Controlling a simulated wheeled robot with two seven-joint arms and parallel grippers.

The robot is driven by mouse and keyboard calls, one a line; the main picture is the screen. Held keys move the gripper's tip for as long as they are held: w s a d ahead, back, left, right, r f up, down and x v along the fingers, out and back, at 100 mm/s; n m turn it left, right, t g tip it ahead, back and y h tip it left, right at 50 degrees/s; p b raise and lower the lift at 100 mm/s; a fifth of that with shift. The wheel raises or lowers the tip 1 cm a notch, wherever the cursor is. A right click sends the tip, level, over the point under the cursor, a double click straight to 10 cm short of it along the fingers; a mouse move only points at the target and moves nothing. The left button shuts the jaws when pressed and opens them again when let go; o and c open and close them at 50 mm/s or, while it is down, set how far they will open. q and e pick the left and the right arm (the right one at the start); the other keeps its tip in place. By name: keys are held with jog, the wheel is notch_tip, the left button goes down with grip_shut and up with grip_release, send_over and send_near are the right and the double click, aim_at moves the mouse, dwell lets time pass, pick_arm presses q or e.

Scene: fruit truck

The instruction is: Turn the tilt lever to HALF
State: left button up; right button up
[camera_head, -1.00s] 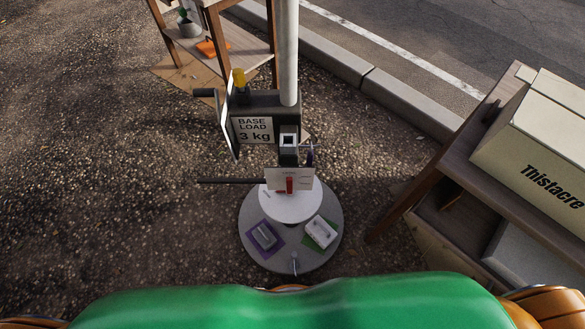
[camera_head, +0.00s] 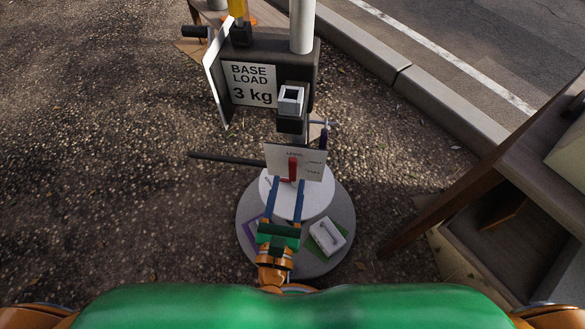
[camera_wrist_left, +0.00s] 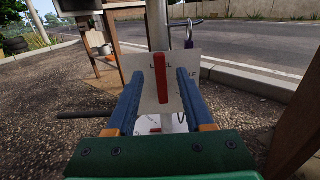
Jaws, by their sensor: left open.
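The tilt lever (camera_head: 292,168) is a red upright bar on a white panel (camera_head: 310,168) marked LEVEL, HALF and FULL. It points up toward LEVEL. In the left wrist view the lever (camera_wrist_left: 160,85) stands between the fingers, in front of the panel (camera_wrist_left: 146,103). My left gripper (camera_head: 287,184) is open, with its blue fingers reaching up toward the panel, one on each side of the lever's line. I cannot tell whether either finger touches the lever. My right gripper is not in view.
A dark box with a BASE LOAD 3 kg sign (camera_head: 252,84) sits on the post (camera_head: 302,25) above the panel. A dark bar (camera_head: 228,158) sticks out left. The round base (camera_head: 345,215) carries a white tray (camera_head: 327,236). A wooden stand (camera_head: 450,190) is at right.

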aim_at(292, 166)
pick_arm(q)
jog(key=w, duration=0.4)
jog(key=w+d, duration=0.1)
jog(key=w, duration=0.1)
jog(key=shift+w+r, duration=0.1)
jog(key=shift+w, duration=0.3)
grip_shut()
dwell(0.9)
